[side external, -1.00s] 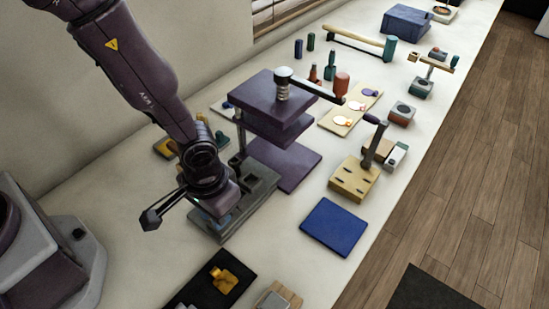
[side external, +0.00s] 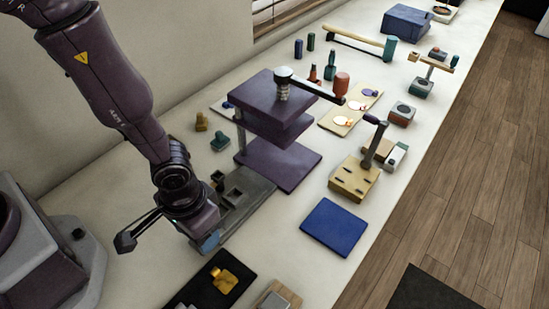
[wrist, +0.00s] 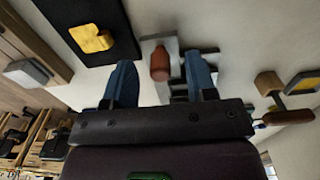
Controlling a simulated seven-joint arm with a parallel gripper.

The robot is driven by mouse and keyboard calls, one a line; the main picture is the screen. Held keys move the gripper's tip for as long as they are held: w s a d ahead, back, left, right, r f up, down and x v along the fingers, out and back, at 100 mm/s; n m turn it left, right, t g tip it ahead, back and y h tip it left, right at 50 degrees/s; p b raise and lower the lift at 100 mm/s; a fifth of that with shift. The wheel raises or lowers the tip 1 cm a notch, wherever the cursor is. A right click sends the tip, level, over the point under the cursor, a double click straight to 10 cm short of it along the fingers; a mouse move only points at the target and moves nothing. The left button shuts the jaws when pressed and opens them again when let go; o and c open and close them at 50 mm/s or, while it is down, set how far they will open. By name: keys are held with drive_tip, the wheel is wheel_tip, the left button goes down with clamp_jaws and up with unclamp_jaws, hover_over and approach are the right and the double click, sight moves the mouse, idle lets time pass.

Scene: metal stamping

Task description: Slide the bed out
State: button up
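The bed (side external: 250,198) is a dark grey slab with square recesses, lying on the table at the front left of the purple press (side external: 272,105). Its near left part is hidden by my arm. My gripper (side external: 207,240) points down at the near end of the bed. In the wrist view my gripper (wrist: 160,80) has its two blue fingers wide apart. A red-brown knob (wrist: 160,63) shows in the gap between the fingers, with space on both sides. I cannot tell how deep it sits between them.
A black mat with a yellow piece (side external: 223,280) lies just in front of the bed, near my gripper. A blue pad (side external: 333,227) and a wooden block with a lever (side external: 355,180) stand to the right. Small yellow and green pieces (side external: 220,141) stand behind the bed.

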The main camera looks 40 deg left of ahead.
drive_tip(key=shift+r, duration=3.5)
drive_tip(key=shift+a, duration=0.1)
drive_tip(key=s+a+r+t, duration=0.2)
drive_tip(key=a+r, duration=0.6)
drive_tip(key=r, duration=0.4)
drive_tip(key=s+a+r+t, duration=0.2)
drive_tip(key=a+r+t, duration=0.1)
drive_tip(key=a+r, duration=0.6)
wheel_tip(320, 180, up, 3)
drive_tip(key=shift+s+a+f+t, duration=0.1)
drive_tip(key=shift+s+a+t, duration=0.15)
drive_tip(key=shift+s+t, duration=0.05)
